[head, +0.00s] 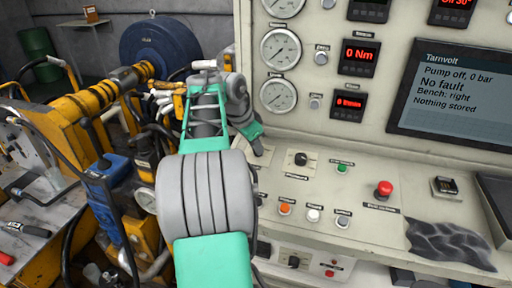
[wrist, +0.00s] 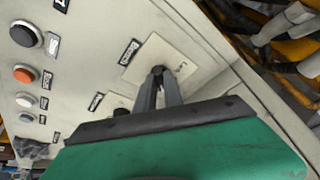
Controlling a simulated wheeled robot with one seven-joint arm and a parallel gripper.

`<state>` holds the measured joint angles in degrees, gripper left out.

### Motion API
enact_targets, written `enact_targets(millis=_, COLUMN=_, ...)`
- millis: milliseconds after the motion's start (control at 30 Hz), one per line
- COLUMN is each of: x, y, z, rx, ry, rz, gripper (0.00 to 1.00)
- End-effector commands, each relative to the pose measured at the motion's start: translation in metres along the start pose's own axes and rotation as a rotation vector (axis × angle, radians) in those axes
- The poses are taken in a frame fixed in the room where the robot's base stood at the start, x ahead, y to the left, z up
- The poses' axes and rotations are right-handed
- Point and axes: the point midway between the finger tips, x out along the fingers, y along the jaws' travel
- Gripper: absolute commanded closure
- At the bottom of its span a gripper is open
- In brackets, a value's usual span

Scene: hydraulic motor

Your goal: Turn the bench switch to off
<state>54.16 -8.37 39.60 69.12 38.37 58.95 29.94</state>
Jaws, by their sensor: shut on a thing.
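In the wrist view my gripper (wrist: 158,74) has its two dark fingers close together on a small dark switch knob on a pale square plate (wrist: 150,55). The fingers hide most of the knob, so its setting cannot be told. Markings beside the plate are too small to read. In the head view my gripper is mostly hidden behind my arm, at the left end of the sloping console (head: 370,210). The screen (head: 455,95) reads "Pump off, 0 bar", "No fault", "Bench: right" and "Nothing stored".
A black knob (head: 301,159), an orange button (head: 285,208) and a red mushroom button (head: 384,188) sit on the console. A grey cloth (head: 447,243) lies at the front right. Yellow machinery with hoses (head: 75,120) stands at left.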

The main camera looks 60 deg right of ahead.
Motion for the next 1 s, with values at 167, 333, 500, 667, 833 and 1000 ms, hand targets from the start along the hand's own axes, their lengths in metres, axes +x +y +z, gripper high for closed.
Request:
enact_targets(millis=167, x=0.0022, y=0.0015, z=0.0006, rx=-0.118, ry=0.001, rz=-0.037, gripper=1.00)
enact_targets(millis=333, x=0.0024, y=0.0023, z=0.0003, rx=-0.259, ry=0.002, rz=-0.078, gripper=1.00)
enact_targets(millis=500, x=0.0020, y=0.0033, z=-0.0004, rx=-0.394, ry=0.002, rz=-0.117, gripper=1.00)
enact_targets(millis=667, x=0.0014, y=0.0037, z=-0.0010, rx=-0.502, ry=0.002, rz=-0.148, gripper=1.00)
enact_targets(millis=833, x=0.0009, y=0.0043, z=-0.0015, rx=-0.586, ry=0.002, rz=-0.172, gripper=1.00)
enact_targets(millis=1000, x=0.0001, y=0.0041, z=-0.0018, rx=-0.634, ry=0.002, rz=-0.186, gripper=1.00)
